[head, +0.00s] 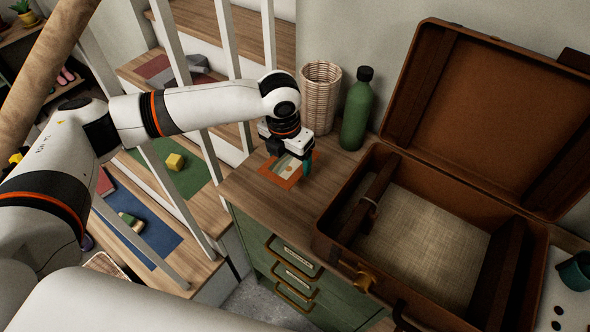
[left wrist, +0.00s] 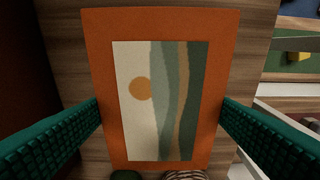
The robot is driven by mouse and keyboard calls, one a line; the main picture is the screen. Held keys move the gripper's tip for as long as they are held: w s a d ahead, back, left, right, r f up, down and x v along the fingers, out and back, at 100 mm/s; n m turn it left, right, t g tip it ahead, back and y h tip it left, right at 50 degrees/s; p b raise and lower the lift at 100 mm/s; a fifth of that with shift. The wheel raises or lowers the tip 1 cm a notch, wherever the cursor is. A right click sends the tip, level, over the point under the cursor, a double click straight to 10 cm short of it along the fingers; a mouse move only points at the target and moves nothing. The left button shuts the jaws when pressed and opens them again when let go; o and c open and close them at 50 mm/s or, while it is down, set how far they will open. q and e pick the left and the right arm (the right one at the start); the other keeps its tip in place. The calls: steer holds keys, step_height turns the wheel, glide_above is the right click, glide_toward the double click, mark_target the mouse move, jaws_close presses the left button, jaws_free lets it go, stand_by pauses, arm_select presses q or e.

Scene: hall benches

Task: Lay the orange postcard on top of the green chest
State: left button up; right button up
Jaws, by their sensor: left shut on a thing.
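The orange postcard (head: 278,171), with a picture of a sun and green bands, is at the wooden top of the green chest (head: 242,184), near its left end. My left gripper (head: 293,160) is above the chest top, pointing down, shut on the postcard. In the left wrist view the postcard (left wrist: 155,100) spans between the two green fingers, which meet its side edges. Wood shows around it; I cannot tell whether it touches the top or hangs just above it. My right gripper is not in view.
A wicker basket (head: 320,97) and a green bottle (head: 357,110) stand behind the postcard. An open brown suitcase (head: 430,230) takes up the right of the chest top. White stair balusters (head: 226,40) rise on the left. A strip of bare wood lies between postcard and suitcase.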

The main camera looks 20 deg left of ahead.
mark_target(290, 172)
arm_select(q)
steer(key=shift+f, duration=2.8)
steer(key=o, duration=0.9)
steer(key=shift+f, duration=0.1)
steer(key=r, duration=0.5)
steer(key=s+r, duration=0.1)
steer(key=r, duration=0.1)
steer(key=shift+a+r, duration=0.1)
steer(key=shift+r, duration=0.25)
steer(key=shift+w, duration=0.15)
